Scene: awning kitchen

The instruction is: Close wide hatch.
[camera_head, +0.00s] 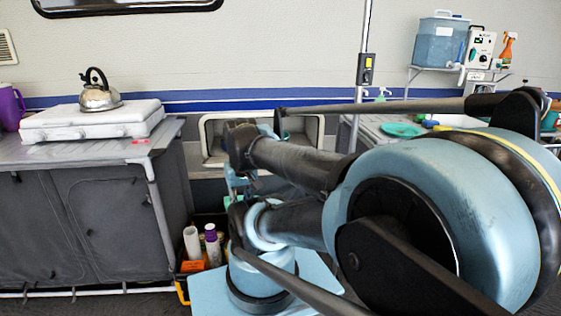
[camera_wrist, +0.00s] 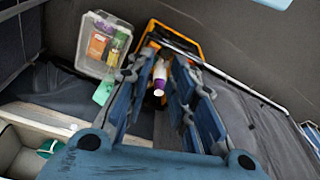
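The wide hatch shows in the head view as a pale-framed opening (camera_head: 209,130) low in the van wall, behind my arm. Its inside is partly visible; my arm hides much of it, and I cannot make out the door panel clearly. In the wrist view, a pale frame edge (camera_wrist: 45,117) of what looks like the same opening is at lower left, with a small green item inside. My gripper (camera_wrist: 160,72) has its two blue fingers spread apart with nothing held between them. It points down past the opening, toward the floor.
A yellow-and-black crate (camera_head: 183,289) with bottles stands on the floor beside the grey cabinet (camera_head: 100,225). A clear bin (camera_wrist: 88,58) is near it. A stove (camera_head: 95,122) with a kettle (camera_head: 98,92) sits on the cabinet. A pole (camera_head: 364,45) stands at right.

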